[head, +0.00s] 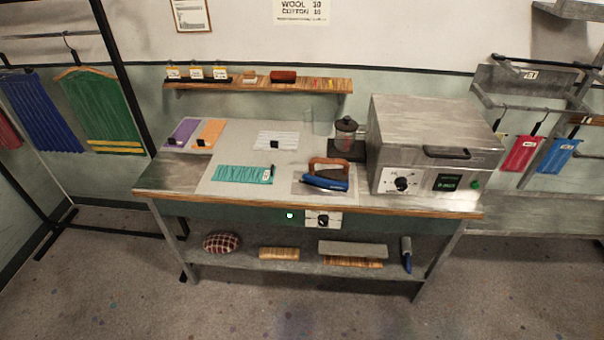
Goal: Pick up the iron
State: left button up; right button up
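The iron (327,174) stands on the right half of the workbench, left of the large metal machine. It has a wooden-brown handle on top and a blue part along its front lower side. It rests on a pale plate or mat, and its exact outline is hard to make out at this size. Neither of my grippers shows in the head view, so nothing is seen touching the iron.
The workbench (170,178) also bears a teal cloth (240,174), a white striped cloth (277,140), purple and orange swatches, a dark-lidded jar (346,132) and the metal machine (420,130). A shelf hangs behind. Hanging racks stand left and right. Floor in front is clear.

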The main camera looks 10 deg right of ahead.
aim_at(336, 180)
jog(key=u, duration=0.1)
jog(key=i, duration=1.1)
jog(key=z, duration=0.2)
